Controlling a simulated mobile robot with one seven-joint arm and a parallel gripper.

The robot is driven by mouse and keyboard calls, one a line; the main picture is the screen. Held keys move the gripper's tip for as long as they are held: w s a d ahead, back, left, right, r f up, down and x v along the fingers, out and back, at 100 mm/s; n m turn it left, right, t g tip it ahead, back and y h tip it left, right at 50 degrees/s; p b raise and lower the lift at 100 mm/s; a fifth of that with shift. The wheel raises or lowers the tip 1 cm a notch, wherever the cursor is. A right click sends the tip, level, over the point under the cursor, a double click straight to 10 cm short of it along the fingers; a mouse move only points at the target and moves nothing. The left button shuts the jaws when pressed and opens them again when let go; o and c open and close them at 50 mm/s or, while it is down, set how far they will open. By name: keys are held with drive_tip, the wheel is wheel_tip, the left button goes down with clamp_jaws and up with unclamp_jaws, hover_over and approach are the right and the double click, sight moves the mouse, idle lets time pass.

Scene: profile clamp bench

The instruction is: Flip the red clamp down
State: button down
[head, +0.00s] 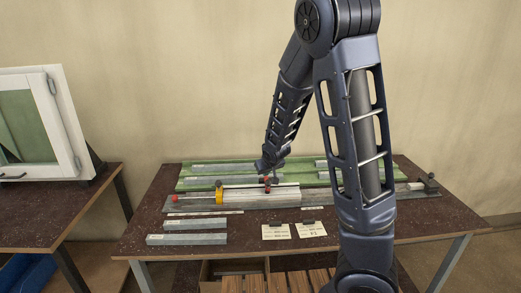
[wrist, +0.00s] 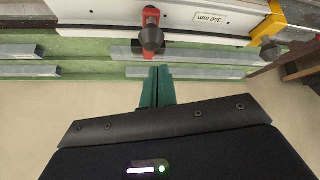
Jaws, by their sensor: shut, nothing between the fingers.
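The red clamp (head: 266,181) sits on the long profile rail on the bench, right under my gripper (head: 268,166) in the head view. In the wrist view the red clamp (wrist: 151,15) is a red bracket with a dark round knob (wrist: 151,38) towards my fingers. My gripper (wrist: 157,70) has green fingers closed together, with nothing between them. The fingertips point at the knob and appear a little short of it. The head view shows the clamp small and partly crowded by my gripper, so its exact lever angle is hard to tell.
A yellow clamp (head: 219,191) stands left on the rail, also at the right of the wrist view (wrist: 268,27). A red knob (head: 174,197) is at the rail's left end. Grey bars (head: 187,239) lie in front. A green board (head: 300,163) with bars lies behind.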

drive_tip(key=w+r, duration=0.3)
drive_tip(key=w, duration=0.2)
drive_tip(key=shift+r, duration=0.15)
idle(0.3)
drive_tip(key=shift+w+d, duration=0.1)
drive_tip(key=shift+w+r+g, duration=0.2)
drive_tip(key=shift+w+g, duration=0.5)
idle(0.3)
drive_tip(key=w+a+f+g, duration=0.1)
drive_tip(key=w+g, duration=0.3)
drive_tip(key=w, duration=0.9)
drive_tip(key=shift+w+a+f+g, duration=0.15)
drive_tip(key=shift+w+f+g, duration=0.1)
drive_tip(key=shift+w+g, duration=0.15)
idle(0.3)
